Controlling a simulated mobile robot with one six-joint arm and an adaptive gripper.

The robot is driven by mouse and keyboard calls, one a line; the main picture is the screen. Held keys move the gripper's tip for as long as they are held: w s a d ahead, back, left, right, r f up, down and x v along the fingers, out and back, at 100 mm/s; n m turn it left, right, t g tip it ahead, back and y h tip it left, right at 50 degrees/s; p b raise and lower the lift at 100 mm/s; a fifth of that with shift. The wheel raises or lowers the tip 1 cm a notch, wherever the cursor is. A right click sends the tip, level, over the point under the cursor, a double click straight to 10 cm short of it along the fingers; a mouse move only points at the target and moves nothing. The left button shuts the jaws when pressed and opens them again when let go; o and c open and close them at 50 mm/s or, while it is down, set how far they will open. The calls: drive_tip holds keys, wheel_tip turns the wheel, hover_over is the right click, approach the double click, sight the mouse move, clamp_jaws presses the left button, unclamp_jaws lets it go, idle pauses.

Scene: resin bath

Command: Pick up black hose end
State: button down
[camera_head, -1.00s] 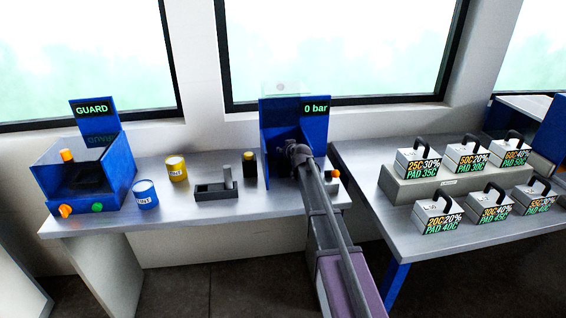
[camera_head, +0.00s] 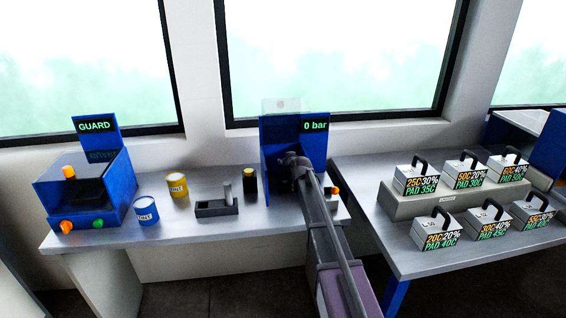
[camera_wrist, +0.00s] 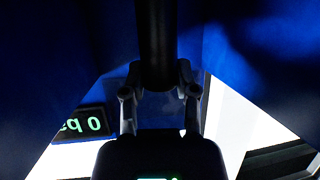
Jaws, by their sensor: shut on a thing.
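A black hose end (camera_wrist: 157,40) shows in the wrist view as a thick dark upright cylinder at the top centre. My gripper (camera_wrist: 158,82) has one finger on each side of it and is shut on it. The rest of the hose is out of view or lost in shadow. In the head view my arm reaches into the blue station (camera_head: 266,150) with the "0 bar" display (camera_head: 314,127).
Blue walls stand close on both sides of my gripper. Several labelled cases stand on the right table (camera_head: 400,240).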

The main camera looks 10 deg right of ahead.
drive_tip(key=shift+r+p, duration=3.6)
drive_tip(key=shift+r, duration=0.35)
